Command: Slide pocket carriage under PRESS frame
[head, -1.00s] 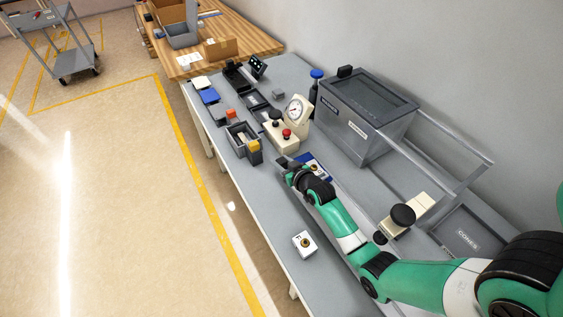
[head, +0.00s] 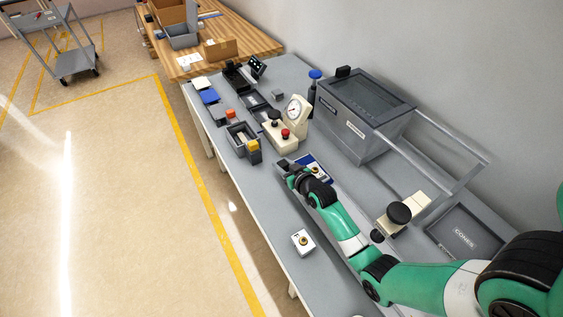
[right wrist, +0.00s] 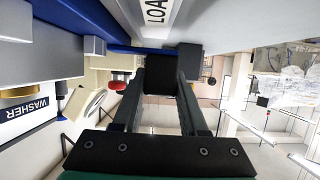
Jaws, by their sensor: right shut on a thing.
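The pocket carriage appears as a blue plate (head: 322,172) beside my right gripper on the grey bench. In the right wrist view its blue edge (right wrist: 115,44) crosses above the fingers. My right gripper (head: 284,166) is low over the bench and shut on a small dark block (right wrist: 160,76), which seems to be the carriage's grip. The cream unit (head: 282,136) with a dial, black knob and red button appears to be the PRESS; it stands just beyond the gripper. In the wrist view the red button (right wrist: 120,80) shows left of the fingers. The carriage's pocket is mostly hidden. My left gripper is out of view.
A grey bin with a yellow part (head: 253,150) stands left of the gripper. A grey lidded box (head: 350,125) and rails (head: 440,172) are at the wall side. A white block with a brass part (head: 303,242) sits near the front edge. A WASHER label (right wrist: 28,112) shows in the wrist view.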

